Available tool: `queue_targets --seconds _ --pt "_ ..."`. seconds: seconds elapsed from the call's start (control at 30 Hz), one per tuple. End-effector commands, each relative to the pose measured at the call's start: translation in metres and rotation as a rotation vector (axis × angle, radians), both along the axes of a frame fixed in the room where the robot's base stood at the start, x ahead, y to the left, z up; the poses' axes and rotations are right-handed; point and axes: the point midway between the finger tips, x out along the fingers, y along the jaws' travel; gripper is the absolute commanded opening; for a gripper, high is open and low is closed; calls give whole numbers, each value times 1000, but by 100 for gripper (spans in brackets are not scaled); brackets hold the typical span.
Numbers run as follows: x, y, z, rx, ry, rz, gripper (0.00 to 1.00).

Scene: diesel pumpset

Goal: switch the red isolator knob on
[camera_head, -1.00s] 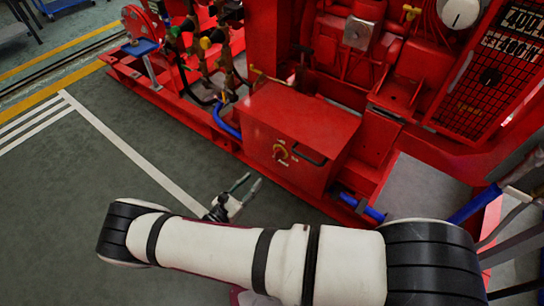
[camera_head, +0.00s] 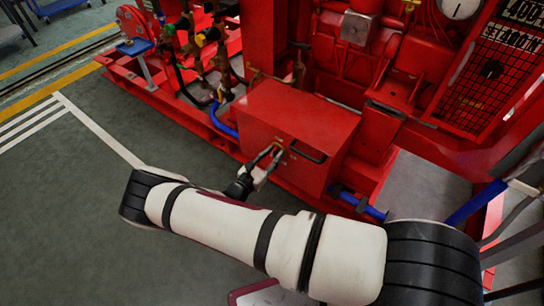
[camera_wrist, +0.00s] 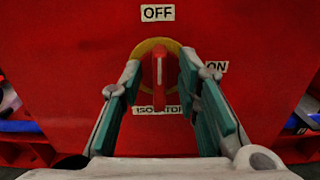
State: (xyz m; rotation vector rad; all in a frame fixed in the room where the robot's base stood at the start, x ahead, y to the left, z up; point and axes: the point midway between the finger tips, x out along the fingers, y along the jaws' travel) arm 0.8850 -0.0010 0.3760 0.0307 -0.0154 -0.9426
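The red isolator knob (camera_wrist: 159,75) sits on a yellow round plate (camera_wrist: 145,50) on the front of a red box. Its handle stands upright, in line with the OFF label (camera_wrist: 158,13) above it. The ON label (camera_wrist: 215,67) is to its right, and an ISOLATOR label (camera_wrist: 146,109) is below, partly hidden. My gripper (camera_wrist: 158,80) is open, with a finger on each side of the knob and gaps visible. In the head view my gripper (camera_head: 268,155) is at the box front and mostly hides the knob.
The red box (camera_head: 300,115) has a dark handle (camera_head: 308,154) right of the knob. Blue pipes (camera_head: 362,206) run low beside it. The red pumpset (camera_head: 400,60) stands behind. Green floor (camera_head: 60,210) at the left is clear.

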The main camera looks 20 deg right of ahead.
Motion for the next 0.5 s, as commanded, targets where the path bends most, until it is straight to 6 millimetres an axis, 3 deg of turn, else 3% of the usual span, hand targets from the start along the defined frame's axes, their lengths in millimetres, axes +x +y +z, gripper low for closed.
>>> queue_targets --seconds 0.2,0.23,0.37,0.5 --pt "0 0 0 0 0 0 30" --pt "0 0 0 0 0 0 28" --pt "0 0 0 0 0 0 0" --pt "0 0 0 0 0 0 0"
